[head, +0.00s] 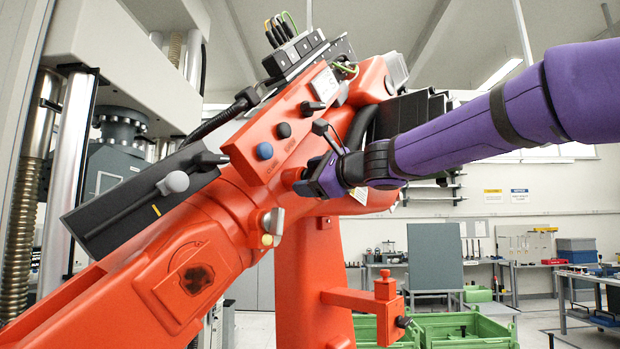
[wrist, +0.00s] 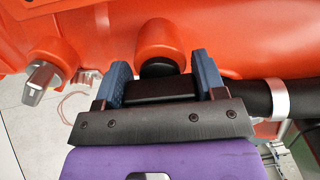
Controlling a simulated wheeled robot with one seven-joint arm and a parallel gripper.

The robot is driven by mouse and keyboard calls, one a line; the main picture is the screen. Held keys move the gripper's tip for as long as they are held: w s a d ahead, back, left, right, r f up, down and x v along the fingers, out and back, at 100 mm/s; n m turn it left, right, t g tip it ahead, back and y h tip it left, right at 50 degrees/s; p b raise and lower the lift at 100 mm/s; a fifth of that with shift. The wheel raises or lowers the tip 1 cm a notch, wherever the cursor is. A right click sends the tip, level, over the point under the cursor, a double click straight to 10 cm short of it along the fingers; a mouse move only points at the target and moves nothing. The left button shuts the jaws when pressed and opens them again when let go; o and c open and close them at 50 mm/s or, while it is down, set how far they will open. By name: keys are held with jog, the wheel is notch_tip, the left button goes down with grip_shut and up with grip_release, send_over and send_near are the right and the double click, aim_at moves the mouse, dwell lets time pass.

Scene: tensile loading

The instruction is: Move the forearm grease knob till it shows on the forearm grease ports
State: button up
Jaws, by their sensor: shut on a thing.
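My gripper (head: 314,187) is at the side of the large orange machine arm (head: 215,215), at the end of my purple arm. In the wrist view its two blue fingers (wrist: 160,74) stand either side of a black bar-shaped knob (wrist: 160,92), shut on it. The knob sits in front of a round orange boss (wrist: 159,40) on the arm. I take it for the forearm grease knob; no label on it is readable. In the head view my gripper hides it. No legible port markings show, so its setting cannot be told.
A silver knob (head: 273,222) is below left of my gripper, also in the wrist view (wrist: 40,80). Blue (head: 264,151) and dark (head: 284,130) knobs sit above left. A black hose (wrist: 275,98) in a metal clamp runs close on the right. Green crates (head: 465,330) stand behind.

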jog(key=shift+f+m, duration=0.1)
jog(key=shift+m, duration=0.5)
jog(key=o, duration=0.9)
jog(key=v, duration=1)
jog(key=shift+s+d, duration=0.25)
jog(key=shift+d, duration=0.1)
